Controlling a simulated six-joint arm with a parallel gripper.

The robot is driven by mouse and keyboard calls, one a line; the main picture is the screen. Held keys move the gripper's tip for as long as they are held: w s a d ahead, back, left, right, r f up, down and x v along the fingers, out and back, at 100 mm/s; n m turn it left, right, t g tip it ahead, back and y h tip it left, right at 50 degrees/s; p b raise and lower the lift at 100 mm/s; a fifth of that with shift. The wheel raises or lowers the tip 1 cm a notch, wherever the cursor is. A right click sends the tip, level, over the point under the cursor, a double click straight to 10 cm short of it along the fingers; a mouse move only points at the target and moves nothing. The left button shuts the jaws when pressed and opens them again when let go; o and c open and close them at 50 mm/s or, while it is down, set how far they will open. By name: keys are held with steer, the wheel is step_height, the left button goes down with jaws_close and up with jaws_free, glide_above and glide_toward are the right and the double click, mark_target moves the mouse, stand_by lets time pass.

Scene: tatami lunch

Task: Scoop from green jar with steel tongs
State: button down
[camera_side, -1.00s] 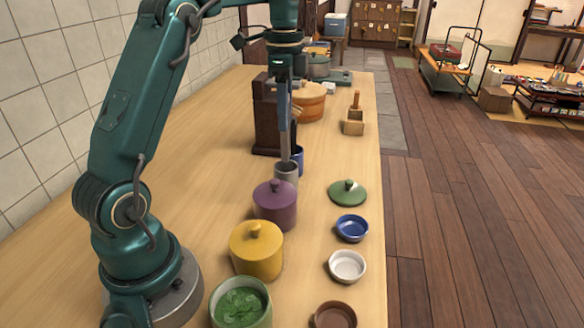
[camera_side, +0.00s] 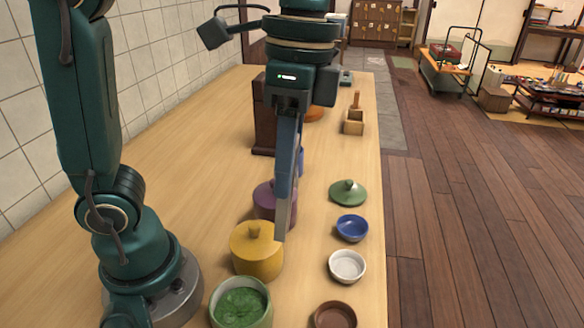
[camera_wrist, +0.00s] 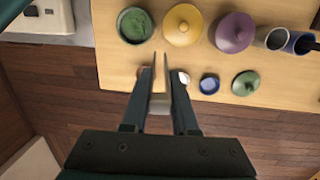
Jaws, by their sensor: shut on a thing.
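The green jar (camera_side: 241,318) stands open at the near end of the counter, with green contents inside; it also shows in the wrist view (camera_wrist: 135,25). Its likely lid, a green lid (camera_side: 348,192), lies flat farther back on the right. My gripper (camera_side: 286,190) points down and is shut on the steel tongs (camera_side: 281,222). The tongs hang clear in the air, their tips in front of the purple jar and beside the yellow jar in the side view. In the wrist view the two tong prongs (camera_wrist: 167,75) point toward the gap between green and yellow jars.
The lidded yellow jar (camera_side: 256,255) and purple jar (camera_side: 264,204) stand in line behind the green jar. A blue bowl (camera_side: 352,228), white bowl (camera_side: 347,265) and brown bowl (camera_side: 335,316) line the right side. A grey cup (camera_wrist: 270,38) and blue cup (camera_wrist: 301,43) stand past the purple jar.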

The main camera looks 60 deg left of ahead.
steer(key=s+d, duration=0.2)
steer(key=s, duration=0.5)
step_height(320, 180, down, 12)
steer(key=shift+s+g, duration=0.2)
steer(key=shift+g, duration=0.1)
stand_by(0.5)
steer(key=shift+d, duration=0.1)
steer(key=shift+s+d+r, duration=0.1)
stand_by(0.4)
steer(key=shift+w+a, duration=0.2)
steer(key=shift+s+d, duration=0.1)
stand_by(0.3)
stand_by(0.6)
step_height(320, 180, up, 9)
stand_by(1.1)
